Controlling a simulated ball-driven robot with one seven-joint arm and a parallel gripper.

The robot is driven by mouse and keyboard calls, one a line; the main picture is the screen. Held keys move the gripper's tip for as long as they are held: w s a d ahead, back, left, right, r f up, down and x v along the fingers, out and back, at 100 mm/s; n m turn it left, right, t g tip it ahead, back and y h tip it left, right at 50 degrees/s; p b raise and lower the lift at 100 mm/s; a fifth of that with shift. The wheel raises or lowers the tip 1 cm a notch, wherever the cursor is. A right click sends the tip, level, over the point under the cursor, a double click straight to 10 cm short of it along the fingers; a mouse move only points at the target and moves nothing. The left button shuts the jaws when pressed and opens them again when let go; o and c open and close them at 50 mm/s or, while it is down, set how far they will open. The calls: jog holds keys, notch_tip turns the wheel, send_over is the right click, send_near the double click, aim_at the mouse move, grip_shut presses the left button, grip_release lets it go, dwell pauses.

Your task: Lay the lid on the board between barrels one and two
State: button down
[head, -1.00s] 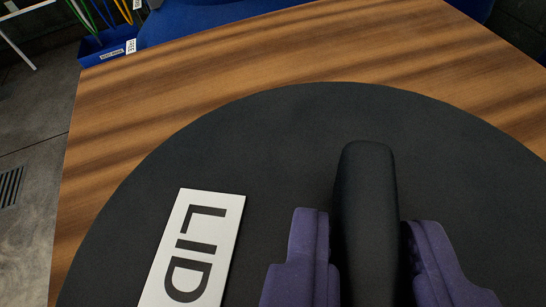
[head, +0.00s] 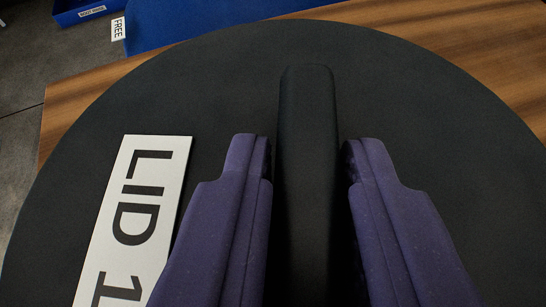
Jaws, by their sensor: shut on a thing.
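The lid (head: 400,90) is a large black disc with a raised black bar handle (head: 306,150) across its middle. A white label (head: 135,205) reading "LID 1" lies on the lid to the left of the handle. My gripper (head: 307,160) has its two purple fingers on either side of the handle and is shut on it. The lid fills most of the head view and hides what is beneath it. The barrels and the board cannot be made out.
A brown wooden surface (head: 440,22) shows past the lid's far edge. Beyond it is a blue surface (head: 200,22) with a "FREE" tag (head: 118,29). A blue bin (head: 90,10) with a label stands at the top left. Grey floor (head: 22,90) shows at the left.

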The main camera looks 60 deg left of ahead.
aim_at(303, 253)
notch_tip(303, 253, down, 4)
jog(key=shift+r+b, duration=0.25)
jog(key=shift+b, duration=0.3)
jog(key=shift+f, duration=0.15)
jog(key=c, duration=1)
grip_release()
jog(key=shift+d, duration=0.1)
jog(key=shift+o, duration=0.2)
jog(key=shift+r, duration=0.25)
jog(key=p+v, duration=0.3)
jog(key=v, duration=0.9)
jog(key=shift+f, duration=0.1)
